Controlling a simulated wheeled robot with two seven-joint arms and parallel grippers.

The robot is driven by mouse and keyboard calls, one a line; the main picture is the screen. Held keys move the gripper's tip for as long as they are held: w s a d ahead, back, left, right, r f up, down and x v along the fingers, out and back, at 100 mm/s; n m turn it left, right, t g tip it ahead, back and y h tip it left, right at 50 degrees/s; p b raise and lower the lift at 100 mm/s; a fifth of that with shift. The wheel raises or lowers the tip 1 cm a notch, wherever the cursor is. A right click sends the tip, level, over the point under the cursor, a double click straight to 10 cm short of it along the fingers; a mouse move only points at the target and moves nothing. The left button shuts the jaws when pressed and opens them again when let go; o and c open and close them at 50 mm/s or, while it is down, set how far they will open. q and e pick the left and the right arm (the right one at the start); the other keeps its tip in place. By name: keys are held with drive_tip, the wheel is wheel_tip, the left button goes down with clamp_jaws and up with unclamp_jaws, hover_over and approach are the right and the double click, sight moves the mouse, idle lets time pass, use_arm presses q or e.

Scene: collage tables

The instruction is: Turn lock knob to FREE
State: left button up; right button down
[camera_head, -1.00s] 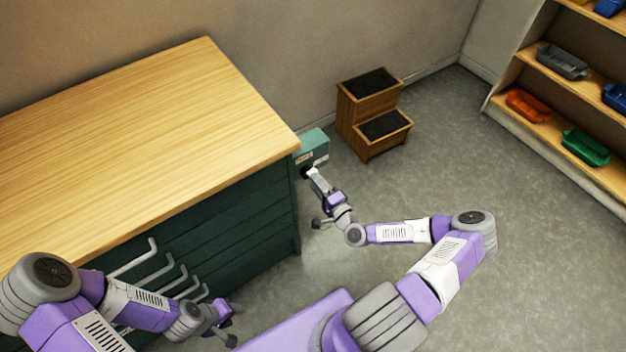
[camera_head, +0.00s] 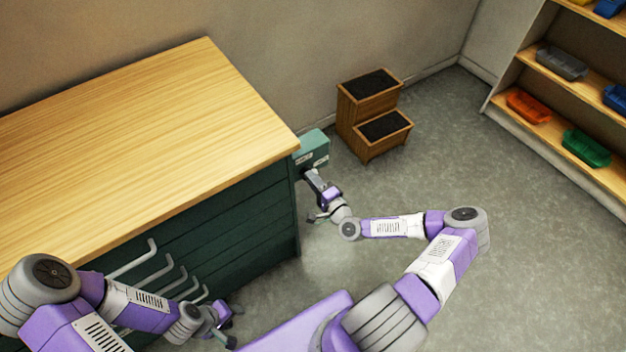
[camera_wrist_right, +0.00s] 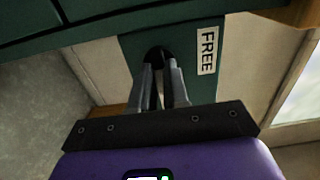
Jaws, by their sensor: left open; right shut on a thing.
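A green lock box (camera_head: 314,147) is fixed to the side of the green cabinet, just under the right corner of its wooden top. In the right wrist view, the box face (camera_wrist_right: 190,40) carries a white label reading FREE (camera_wrist_right: 207,51). A dark lock knob (camera_wrist_right: 157,55) sits beside that label. My right gripper (camera_wrist_right: 160,72) is shut on the knob, its fingers hiding part of it. In the head view, my right gripper (camera_head: 309,174) is at the lower front of the box. My left gripper (camera_head: 230,325) is open and empty, low in front of the drawers.
The wooden-topped cabinet (camera_head: 140,120) fills the left, with several drawer handles (camera_head: 134,260) sticking out. A wooden step stool (camera_head: 369,101) stands behind the lock box. A shelf with bins (camera_head: 560,100) is at the far right. The grey floor between is clear.

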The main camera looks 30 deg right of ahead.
drive_tip(key=shift+n+b, duration=0.85)
drive_tip(key=shift+n, duration=8.05)
drive_tip(key=c, duration=1.1)
unclamp_jaws()
drive_tip(key=s, duration=0.5)
drive_tip(key=s+p, duration=0.1)
drive_tip(key=s, duration=0.1)
drive_tip(key=shift+s+d, duration=0.3)
